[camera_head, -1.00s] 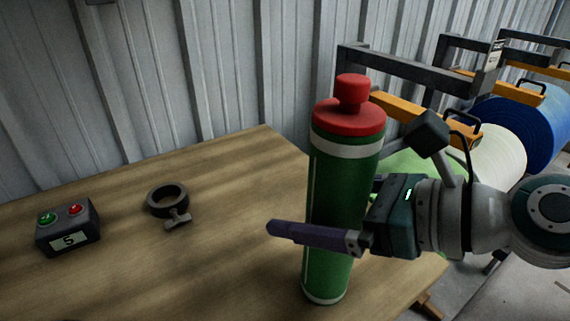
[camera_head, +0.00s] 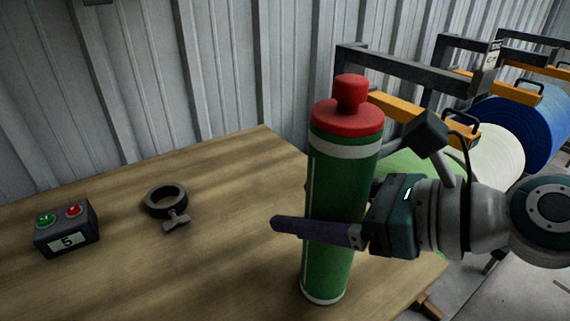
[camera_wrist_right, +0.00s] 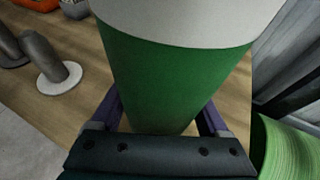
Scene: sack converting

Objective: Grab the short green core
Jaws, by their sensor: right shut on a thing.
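The green core (camera_head: 330,190) stands upright at the right front of the wooden table, like a tall green cylinder with white bands and a red knobbed top. My right gripper (camera_head: 310,222) reaches in from the right and is shut on its middle. One purple finger crosses the near side; the other is hidden behind it. In the right wrist view the green core (camera_wrist_right: 175,85) fills the space between both fingers. Whether its base touches the table is hard to tell. My left gripper is not in view.
A button box (camera_head: 67,230) with green and red buttons and a dark ring clamp (camera_head: 166,202) lie on the table's left. Green, white (camera_head: 495,155) and blue (camera_head: 530,125) rolls on frames stand at the right. A corrugated wall (camera_head: 220,70) closes the back.

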